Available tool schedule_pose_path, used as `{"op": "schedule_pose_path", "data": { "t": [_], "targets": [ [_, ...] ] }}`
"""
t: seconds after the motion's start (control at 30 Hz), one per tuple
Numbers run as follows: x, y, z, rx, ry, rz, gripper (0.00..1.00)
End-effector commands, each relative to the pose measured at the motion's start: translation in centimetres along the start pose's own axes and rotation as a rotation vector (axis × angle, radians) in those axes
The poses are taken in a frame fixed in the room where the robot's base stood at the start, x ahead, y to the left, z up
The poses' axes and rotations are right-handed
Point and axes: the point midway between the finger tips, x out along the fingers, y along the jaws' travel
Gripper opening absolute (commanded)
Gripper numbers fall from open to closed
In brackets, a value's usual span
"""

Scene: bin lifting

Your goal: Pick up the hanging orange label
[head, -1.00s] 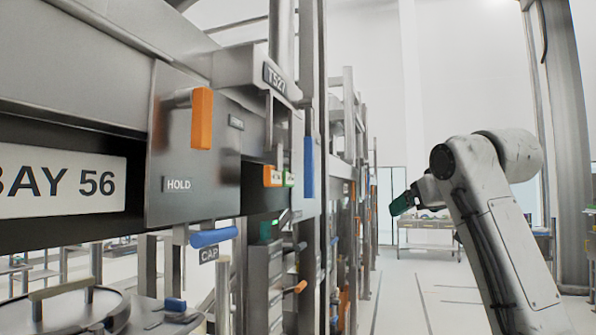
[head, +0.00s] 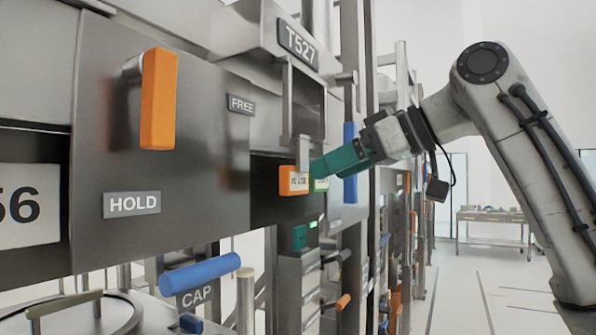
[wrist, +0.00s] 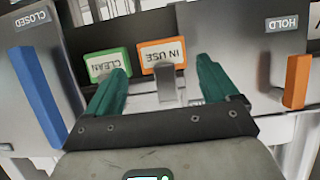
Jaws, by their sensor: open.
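The orange label (head: 293,181) hangs in the dark opening below the T527 plate in the head view. In the wrist view the orange label (wrist: 162,55) reads "IN USE" upside down, with a grey metal hook or tab in front of its lower part. A green label reading "CLEAN" (wrist: 108,64) hangs beside it; only part of this green label (head: 320,184) shows in the head view. My gripper (head: 318,172) has green fingers and is close to the labels. In the wrist view my gripper (wrist: 163,78) is open, its fingers apart and empty, with the orange label beyond the gap between them.
A HOLD panel (head: 133,204) with an orange handle (head: 158,100) stands left of the opening. A blue handle (head: 350,162) is just right of the labels. A blue bar (head: 200,274) sticks out below. The aisle floor (head: 490,295) at the right is clear.

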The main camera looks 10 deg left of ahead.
Motion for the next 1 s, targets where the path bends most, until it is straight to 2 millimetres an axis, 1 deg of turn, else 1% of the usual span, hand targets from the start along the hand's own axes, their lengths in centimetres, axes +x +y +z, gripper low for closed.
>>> {"op": "schedule_pose_path", "data": {
  "t": [0.03, 0.27, 0.5, 0.6, 0.87, 1.0],
  "targets": [
    [0.6, 0.0, -0.1, 0.0, -0.001, -0.001, 0.87],
    [2.2, 0.0, -0.2, 0.001, -0.001, 0.0, 0.87],
    [5.6, -0.1, -0.3, 0.002, -0.001, 0.0, 0.87],
    [6.4, -0.1, -0.2, 0.002, 0.0, 0.0, 0.87],
    [6.7, -0.1, -0.1, 0.001, 0.001, 0.001, 0.87],
    [6.7, -0.1, -0.1, 0.001, 0.001, 0.001, 0.75]
  ]
}}
